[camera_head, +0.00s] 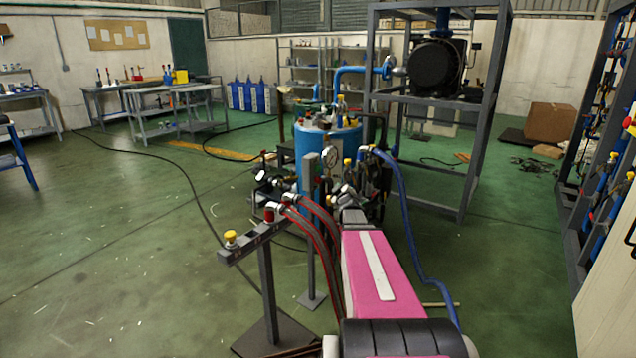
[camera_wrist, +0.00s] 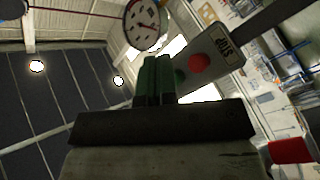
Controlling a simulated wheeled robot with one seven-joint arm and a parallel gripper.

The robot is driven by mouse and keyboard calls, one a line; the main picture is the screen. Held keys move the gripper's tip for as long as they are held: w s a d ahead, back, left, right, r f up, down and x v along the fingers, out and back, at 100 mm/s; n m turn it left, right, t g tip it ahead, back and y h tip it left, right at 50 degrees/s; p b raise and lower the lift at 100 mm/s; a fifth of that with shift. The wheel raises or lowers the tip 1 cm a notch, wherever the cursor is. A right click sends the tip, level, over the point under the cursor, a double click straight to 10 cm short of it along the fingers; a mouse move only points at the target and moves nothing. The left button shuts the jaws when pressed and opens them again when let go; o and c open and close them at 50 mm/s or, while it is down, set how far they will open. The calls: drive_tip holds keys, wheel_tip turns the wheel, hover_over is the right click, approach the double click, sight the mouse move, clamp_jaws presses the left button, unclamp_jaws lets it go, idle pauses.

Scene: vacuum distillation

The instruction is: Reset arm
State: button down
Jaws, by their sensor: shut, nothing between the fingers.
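My arm reaches forward in the head view, its pink link pointing at the blue vacuum tank (camera_head: 312,150). My gripper (camera_wrist: 158,62) shows in the wrist view, its two greenish fingers together with nothing between them. In the head view its fingers are hidden or too small to make out. A round pressure gauge (camera_wrist: 145,24) shows just beyond the fingertips in the wrist view. A control box (camera_wrist: 214,62) with a red button and a STOP label is to their right. I cannot tell whether the fingers touch either. The gauge also shows on the tank in the head view (camera_head: 330,157).
A metal stand (camera_head: 266,280) with a yellow-capped valve (camera_head: 231,238) and red hoses (camera_head: 318,222) is left of my arm. A blue hose (camera_head: 408,225) hangs to its right. A grey frame (camera_head: 476,150) holds a black motor (camera_head: 437,68). Green floor (camera_head: 90,240) is largely open at left.

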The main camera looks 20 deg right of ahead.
drive_tip(key=s+a+f+m+g, duration=0.6)
drive_tip(key=s+a+f+g, duration=0.3)
drive_tip(key=s+a+f, duration=0.3)
drive_tip(key=s+a+f+m+g+y, duration=0.1)
drive_tip(key=s+a+g, duration=0.3)
drive_tip(key=s, duration=0.5)
drive_tip(key=s+a+f+m+g+y, duration=0.1)
drive_tip(key=s+a+f+g, duration=0.3)
drive_tip(key=s+a, duration=0.5)
drive_tip(key=shift+s+a+f+g+y, duration=0.15)
drive_tip(key=shift+s+g+y, duration=0.15)
drive_tip(key=shift+s+g, duration=0.35)
